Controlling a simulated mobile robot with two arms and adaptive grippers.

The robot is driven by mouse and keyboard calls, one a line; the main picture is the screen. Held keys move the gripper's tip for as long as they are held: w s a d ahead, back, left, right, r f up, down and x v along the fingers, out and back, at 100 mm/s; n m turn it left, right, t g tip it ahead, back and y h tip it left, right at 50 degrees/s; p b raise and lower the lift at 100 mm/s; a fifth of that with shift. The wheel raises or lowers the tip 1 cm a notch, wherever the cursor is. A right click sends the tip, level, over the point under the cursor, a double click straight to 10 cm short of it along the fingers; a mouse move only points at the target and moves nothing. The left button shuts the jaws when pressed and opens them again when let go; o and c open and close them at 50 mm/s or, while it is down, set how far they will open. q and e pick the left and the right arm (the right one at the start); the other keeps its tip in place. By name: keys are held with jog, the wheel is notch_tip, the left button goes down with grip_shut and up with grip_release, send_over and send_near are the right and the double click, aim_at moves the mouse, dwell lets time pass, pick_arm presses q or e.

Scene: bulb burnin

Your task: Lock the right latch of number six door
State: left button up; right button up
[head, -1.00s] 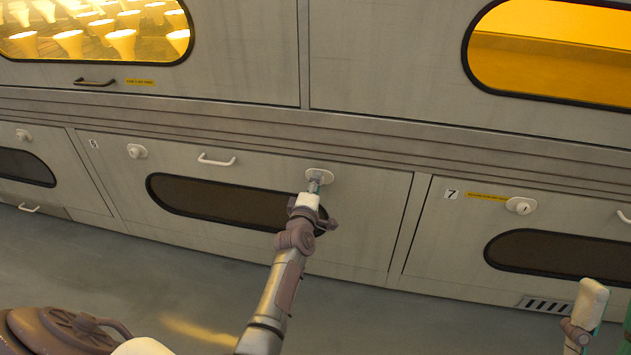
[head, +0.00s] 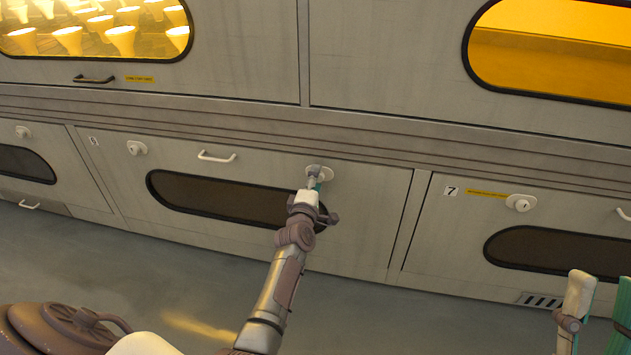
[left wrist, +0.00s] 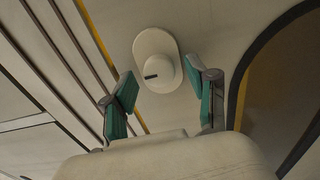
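The number six door (head: 250,165) is a grey lower panel with a dark oval window. Its right latch (head: 327,171) is a pale round knob on an oval plate. In the left wrist view the latch (left wrist: 157,62) has a short dark mark on its face. My left gripper (head: 316,181) is at this latch. In the left wrist view its two green fingers (left wrist: 162,80) are open, one on each side of the knob, with gaps showing; I see no grip on it. My right gripper (head: 592,305) is only partly in view at the lower right, and its opening is unclear.
The door's left latch (head: 137,148) and white handle (head: 217,156) are to the left. Door seven, with its latch (head: 521,203), is to the right. Upper chambers with yellow-lit windows (head: 560,45) are above. Grey floor (head: 130,265) lies clear in front.

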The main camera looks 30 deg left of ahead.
pick_arm(q)
jog(key=shift+s, duration=0.1)
jog(key=v, duration=0.7)
jog(key=shift+s+d, duration=0.1)
jog(key=shift+s, duration=0.05)
dwell(0.4)
